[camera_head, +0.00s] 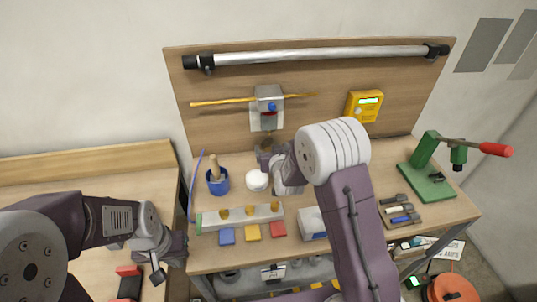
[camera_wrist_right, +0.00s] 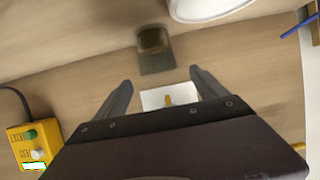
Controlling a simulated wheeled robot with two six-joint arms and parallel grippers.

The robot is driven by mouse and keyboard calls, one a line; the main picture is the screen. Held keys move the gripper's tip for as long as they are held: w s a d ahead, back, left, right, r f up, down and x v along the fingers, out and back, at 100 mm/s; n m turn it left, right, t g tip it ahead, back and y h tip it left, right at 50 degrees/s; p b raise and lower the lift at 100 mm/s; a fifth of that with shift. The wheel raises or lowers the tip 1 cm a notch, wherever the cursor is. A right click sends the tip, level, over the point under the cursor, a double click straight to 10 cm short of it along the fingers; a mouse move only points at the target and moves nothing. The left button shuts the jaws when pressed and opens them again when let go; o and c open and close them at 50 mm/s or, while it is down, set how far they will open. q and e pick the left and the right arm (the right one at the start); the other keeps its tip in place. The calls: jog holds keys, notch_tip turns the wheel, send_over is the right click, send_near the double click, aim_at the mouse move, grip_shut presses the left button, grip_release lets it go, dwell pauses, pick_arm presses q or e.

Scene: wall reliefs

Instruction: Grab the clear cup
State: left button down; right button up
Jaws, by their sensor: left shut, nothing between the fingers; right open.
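A small see-through, brownish cup (camera_wrist_right: 153,40) stands on a dark square patch in the right wrist view, just beyond my right fingertips. It looks like the clear cup. My left gripper (camera_head: 157,272) is shut and empty at the lower left, away from the cup.
A white round vessel (camera_head: 257,181) is close to my right gripper. A blue mortar (camera_head: 218,183) stands left of it. A green press (camera_head: 428,180) stands at right.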

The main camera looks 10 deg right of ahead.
aim_at(269, 141)
jog(key=shift+w+d+f, duration=0.25)
jog(key=shift+w, duration=0.15)
jog(key=x, duration=0.4)
jog(key=shift+w+a+f+b, duration=0.2)
jog(key=shift+w+a+b, duration=0.1)
jog(key=shift+w+b, duration=0.1)
jog(key=shift+s+d+r, duration=0.1)
jog(key=shift+s, duration=0.1)
jog(key=c, duration=1.6)
